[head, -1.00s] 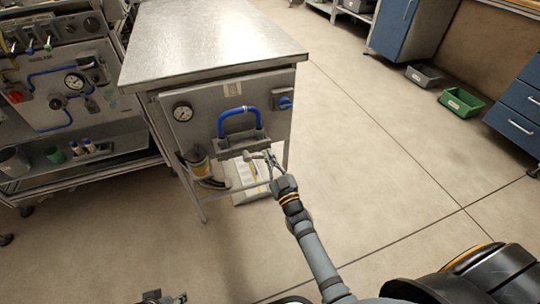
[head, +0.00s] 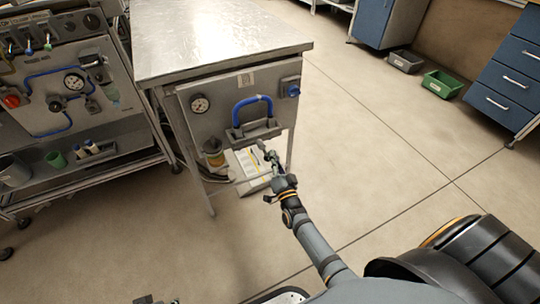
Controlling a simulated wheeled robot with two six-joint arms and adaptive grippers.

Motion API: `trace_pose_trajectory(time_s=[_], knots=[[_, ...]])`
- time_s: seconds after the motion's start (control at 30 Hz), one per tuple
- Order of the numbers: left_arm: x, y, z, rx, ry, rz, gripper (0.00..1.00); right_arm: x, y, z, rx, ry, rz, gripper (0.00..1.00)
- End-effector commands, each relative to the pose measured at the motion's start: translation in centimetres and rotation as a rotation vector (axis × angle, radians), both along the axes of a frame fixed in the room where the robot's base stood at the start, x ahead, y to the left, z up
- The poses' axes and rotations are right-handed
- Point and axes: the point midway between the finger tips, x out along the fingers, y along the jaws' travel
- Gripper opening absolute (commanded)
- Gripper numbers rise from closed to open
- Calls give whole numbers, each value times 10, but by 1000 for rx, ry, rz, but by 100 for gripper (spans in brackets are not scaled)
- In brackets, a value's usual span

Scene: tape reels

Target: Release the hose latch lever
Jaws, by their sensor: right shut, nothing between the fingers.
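The blue hose (head: 252,105) arches over the grey panel on the front of the metal-topped bench. Its ends meet a dark grey latch block (head: 252,131). The lever is too small to tell apart from the block. My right gripper (head: 267,155) is just below the block's right end in the picture, shut and empty, and appears apart from it. Only a small part of my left gripper (head: 150,300) shows at the bottom edge; its fingers cannot be made out.
A gauge (head: 200,104) and a blue knob (head: 293,90) flank the hose. A yellow-banded container (head: 213,153) and a white box (head: 244,167) sit under the panel. A second panel rack stands left. The floor at right is clear up to the green bin (head: 443,84).

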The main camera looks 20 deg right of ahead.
Motion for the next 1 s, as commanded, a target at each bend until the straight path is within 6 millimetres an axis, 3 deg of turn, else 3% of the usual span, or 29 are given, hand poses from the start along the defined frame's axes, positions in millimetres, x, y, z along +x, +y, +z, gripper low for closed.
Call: trace_pose_trajectory(time_s=[0.4, 1.0], knots=[[1, 2, 11, 8, 30, 1, 40, -1, 14, -8, 248, 10, 0, 0], [1, 2, 13, 13, 38, 2, 40, -1, 18, -9, 311, 13, 1, 0]])
